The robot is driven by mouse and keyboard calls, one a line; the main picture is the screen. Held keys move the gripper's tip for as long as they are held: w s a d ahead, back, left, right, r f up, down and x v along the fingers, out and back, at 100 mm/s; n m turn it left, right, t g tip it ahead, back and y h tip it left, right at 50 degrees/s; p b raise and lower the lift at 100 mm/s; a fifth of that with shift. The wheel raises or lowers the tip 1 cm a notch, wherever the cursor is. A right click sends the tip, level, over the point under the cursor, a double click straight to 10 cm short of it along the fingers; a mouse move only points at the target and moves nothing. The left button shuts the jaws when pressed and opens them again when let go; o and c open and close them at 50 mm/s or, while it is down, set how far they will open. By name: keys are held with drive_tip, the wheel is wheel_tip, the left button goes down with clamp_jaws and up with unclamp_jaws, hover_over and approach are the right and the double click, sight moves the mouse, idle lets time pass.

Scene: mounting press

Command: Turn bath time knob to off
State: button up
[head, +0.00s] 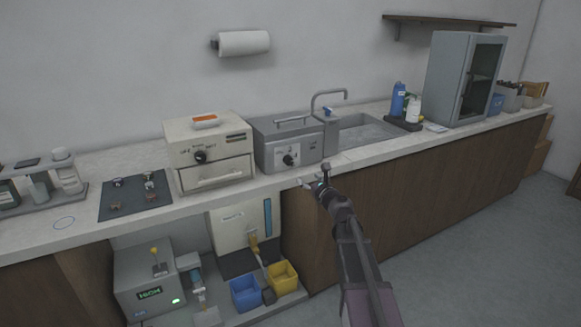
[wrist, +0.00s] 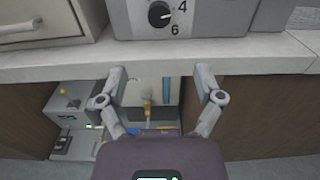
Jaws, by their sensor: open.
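The grey bath (head: 310,145) stands on the counter left of the sink, with a lid handle on top. Its black round time knob (head: 289,160) is on the front face. My gripper (head: 313,184) is in front of the counter edge, below and to the right of the knob. In the wrist view my gripper (wrist: 161,73) is open and empty, apart from the knob.
A cream box (head: 210,150) with its own black knob stands left of the bath. The counter edge (wrist: 160,62) lies between my fingers and the bath. A sink with a faucet (head: 330,100) is to the right. Yellow (head: 283,275) and blue bins sit below.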

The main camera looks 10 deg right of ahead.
sight(290, 162)
idle(0.3)
drive_tip(key=x, duration=1.3)
drive_tip(key=shift+w+a, duration=0.15)
drive_tip(key=shift+w, duration=0.2)
drive_tip(key=c, duration=1.2)
